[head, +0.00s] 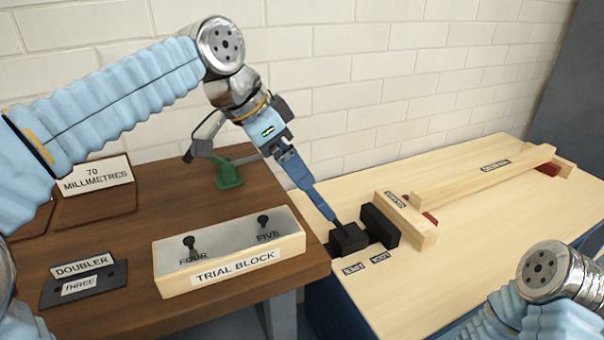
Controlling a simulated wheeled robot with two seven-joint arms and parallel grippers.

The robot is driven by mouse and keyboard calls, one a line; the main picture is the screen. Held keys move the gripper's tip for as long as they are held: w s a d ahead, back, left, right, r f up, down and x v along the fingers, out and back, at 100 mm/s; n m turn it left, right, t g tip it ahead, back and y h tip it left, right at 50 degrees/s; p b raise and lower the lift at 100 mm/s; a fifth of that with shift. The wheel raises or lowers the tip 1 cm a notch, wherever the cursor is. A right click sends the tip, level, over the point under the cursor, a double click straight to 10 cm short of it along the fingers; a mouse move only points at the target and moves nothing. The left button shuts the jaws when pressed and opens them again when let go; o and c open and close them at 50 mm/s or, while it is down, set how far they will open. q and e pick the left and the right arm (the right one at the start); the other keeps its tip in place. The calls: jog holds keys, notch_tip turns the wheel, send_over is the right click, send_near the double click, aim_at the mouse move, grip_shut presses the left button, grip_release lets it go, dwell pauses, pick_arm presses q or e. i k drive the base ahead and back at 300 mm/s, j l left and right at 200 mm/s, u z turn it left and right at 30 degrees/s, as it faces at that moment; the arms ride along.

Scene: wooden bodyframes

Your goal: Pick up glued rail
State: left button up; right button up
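A long pale wooden rail (470,184) with a small label, too small to read, lies across the right bench. It is likely the glued rail. My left gripper (334,220) reaches down to a black block (348,238) at the bench's left edge, apart from the rail. Its narrow tip seems to touch or hover just above the block; whether its fingers are shut is unclear. My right arm shows at bottom right, its gripper out of view.
A second black block (380,226) stands against the short wooden block, with small labels in front. The brown table (120,212) at left holds a trial block (230,252), a dark doubler plate (85,283) and a green fixture (229,177). A brick wall stands behind.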

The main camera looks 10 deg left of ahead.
aim_at(418, 228)
jog(key=k+l, duration=0.2)
jog(key=k, duration=0.3)
jog(key=k+l, duration=0.2)
jog(key=k, duration=0.25)
